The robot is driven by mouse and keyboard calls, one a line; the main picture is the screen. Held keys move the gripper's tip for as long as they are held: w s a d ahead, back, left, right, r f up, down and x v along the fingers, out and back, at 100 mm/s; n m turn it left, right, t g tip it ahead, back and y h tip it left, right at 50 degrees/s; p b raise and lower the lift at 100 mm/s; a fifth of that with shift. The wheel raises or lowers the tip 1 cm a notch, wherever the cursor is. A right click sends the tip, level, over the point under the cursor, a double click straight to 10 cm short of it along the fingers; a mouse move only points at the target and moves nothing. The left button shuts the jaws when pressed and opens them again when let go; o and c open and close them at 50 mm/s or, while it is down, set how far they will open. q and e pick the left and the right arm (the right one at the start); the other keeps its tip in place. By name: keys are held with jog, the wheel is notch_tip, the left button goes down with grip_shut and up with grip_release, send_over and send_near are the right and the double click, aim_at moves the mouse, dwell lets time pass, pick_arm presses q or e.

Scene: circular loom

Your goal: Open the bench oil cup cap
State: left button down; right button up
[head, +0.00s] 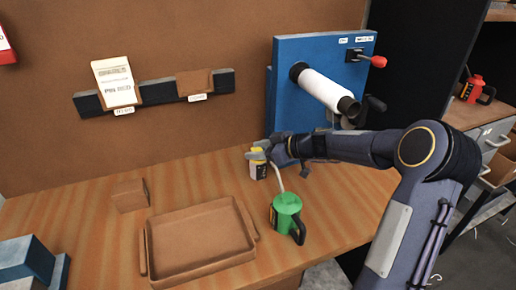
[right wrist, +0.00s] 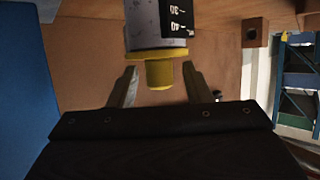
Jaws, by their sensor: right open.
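The bench oil cup (head: 259,171), a small cylinder with yellow parts and a pale label, stands on the wooden bench in the head view. In the right wrist view its grey body (right wrist: 150,36) with a black number label shows at the top, and its yellow cap (right wrist: 159,76) points down the picture. My right gripper (head: 261,152) is at the top of the cup. In the wrist view the fingers of the right gripper (right wrist: 159,88) are apart, one on each side of the cap, with gaps showing. My left gripper is not in view.
A green oil can (head: 286,207) with a pale spout stands just in front of the cup. An empty brown tray (head: 202,243) and a brown block (head: 129,194) lie to the left. A blue machine (head: 312,50) with a white roller (head: 320,89) stands behind.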

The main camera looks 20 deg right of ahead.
grip_shut()
dwell(0.3)
